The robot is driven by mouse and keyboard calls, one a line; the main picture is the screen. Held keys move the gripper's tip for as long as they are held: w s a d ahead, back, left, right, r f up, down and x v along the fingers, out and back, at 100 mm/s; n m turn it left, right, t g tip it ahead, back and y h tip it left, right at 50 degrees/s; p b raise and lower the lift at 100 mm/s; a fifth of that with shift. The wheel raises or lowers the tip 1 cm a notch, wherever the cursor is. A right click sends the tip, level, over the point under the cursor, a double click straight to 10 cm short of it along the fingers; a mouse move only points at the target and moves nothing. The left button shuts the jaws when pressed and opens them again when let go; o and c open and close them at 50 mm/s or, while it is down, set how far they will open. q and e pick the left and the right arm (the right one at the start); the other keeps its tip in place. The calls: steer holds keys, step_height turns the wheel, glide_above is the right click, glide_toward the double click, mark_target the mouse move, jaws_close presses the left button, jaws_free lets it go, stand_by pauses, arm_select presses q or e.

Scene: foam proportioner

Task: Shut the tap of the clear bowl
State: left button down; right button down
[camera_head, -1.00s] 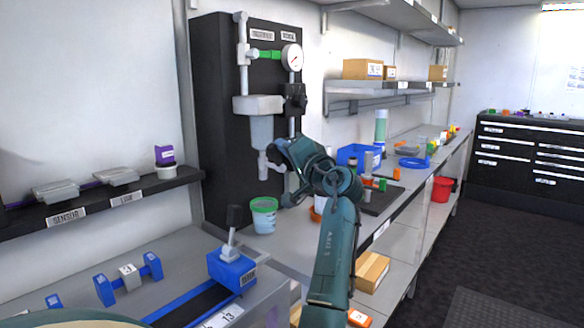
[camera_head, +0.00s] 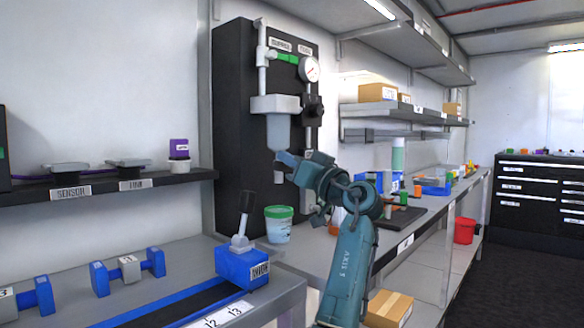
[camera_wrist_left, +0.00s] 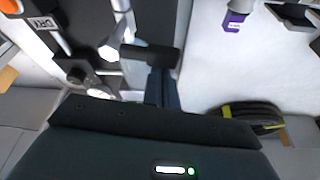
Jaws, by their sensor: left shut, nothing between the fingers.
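The clear bowl (camera_head: 278,132) hangs under a grey head on the black panel, in the head view. My left gripper (camera_head: 284,157) is shut and empty at the bowl's lower end, in front of it. The gripper hides most of the tap, so I cannot tell its handle position or whether I touch it. In the left wrist view, the gripper (camera_wrist_left: 160,78) points at the panel's pipework, close to a whitish fitting (camera_wrist_left: 110,48). My right gripper is not in view.
A green-rimmed tub (camera_head: 279,226) stands on the bench below the bowl. A pressure gauge (camera_head: 310,69) and a black valve (camera_head: 313,109) are right of the bowl. A blue lever block (camera_head: 242,265) stands in front. Small items crowd the bench to the right.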

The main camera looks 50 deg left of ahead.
arm_select(q)
steer(key=shift+s+f, duration=0.15)
steer(key=shift+f, duration=0.25)
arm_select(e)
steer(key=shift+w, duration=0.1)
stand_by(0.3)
